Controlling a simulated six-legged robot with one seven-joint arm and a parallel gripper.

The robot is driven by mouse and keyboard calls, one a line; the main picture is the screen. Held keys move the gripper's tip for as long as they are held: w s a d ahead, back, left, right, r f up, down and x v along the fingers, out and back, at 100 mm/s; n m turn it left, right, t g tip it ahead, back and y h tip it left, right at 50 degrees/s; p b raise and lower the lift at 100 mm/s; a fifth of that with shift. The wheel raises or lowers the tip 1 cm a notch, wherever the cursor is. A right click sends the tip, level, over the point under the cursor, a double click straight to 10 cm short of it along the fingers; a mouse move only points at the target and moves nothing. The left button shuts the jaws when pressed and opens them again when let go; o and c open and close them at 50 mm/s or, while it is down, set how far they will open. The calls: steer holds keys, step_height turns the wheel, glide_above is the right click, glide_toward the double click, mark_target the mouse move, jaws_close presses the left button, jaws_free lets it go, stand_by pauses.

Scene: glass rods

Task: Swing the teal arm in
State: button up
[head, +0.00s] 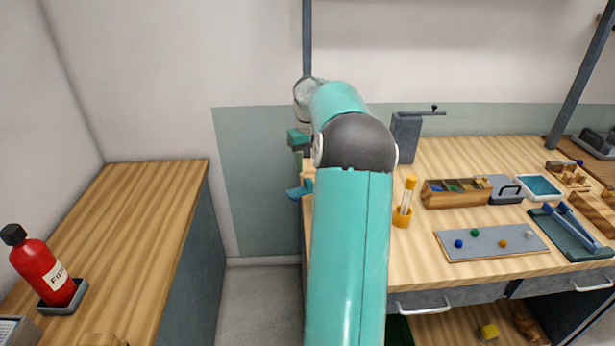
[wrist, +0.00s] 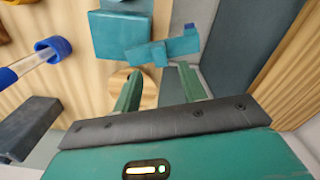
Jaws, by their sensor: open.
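The teal arm (wrist: 162,50) is a short flat bar with a small blue piece at its far end in the wrist view. It lies beside a larger teal block (wrist: 122,36), close to a round wooden disc (wrist: 148,98). In the head view a small teal-blue piece, likely the same arm (head: 296,193), sticks out past the bench's left edge, partly hidden behind my own arm. My gripper (wrist: 160,84) is open and empty, its two green fingers pointing towards the teal arm. I cannot tell whether they touch it.
A blue-capped glass tube (wrist: 38,60) lies left of my gripper in the wrist view. The bench (head: 420,262) holds an orange tube holder (head: 402,217), a divided wooden box (head: 450,199) and a grey board with several coloured balls (head: 490,242). A gap separates the left counter (head: 135,215).

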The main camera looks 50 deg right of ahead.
steer(key=shift+f, duration=2.75)
jaws_close()
